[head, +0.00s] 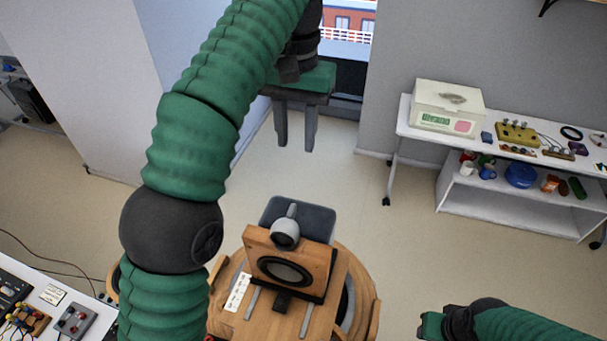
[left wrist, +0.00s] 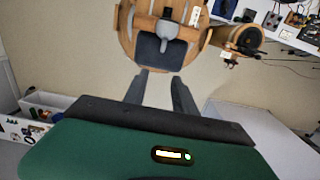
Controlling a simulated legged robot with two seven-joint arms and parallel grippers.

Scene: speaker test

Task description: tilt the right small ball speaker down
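A small grey ball speaker (head: 285,233) with a pale stem sits on top of a wooden speaker box (head: 262,243) with a dark oval cone. This stands on a round wooden stand (head: 362,290). The ball also shows at the top of the left wrist view (left wrist: 166,29). My left gripper (head: 295,148) is beyond the ball, toward the window, open and empty; its two fingers are also apart in the left wrist view (left wrist: 160,90). My right gripper (head: 430,325) is at the lower right, away from the speaker; its fingers cannot be made out.
A second wooden unit with a black round part (left wrist: 245,40) shows in the left wrist view; my left arm mostly hides it in the head view. A white shelf table (head: 400,130) with a box and small items stands right. The floor between is clear.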

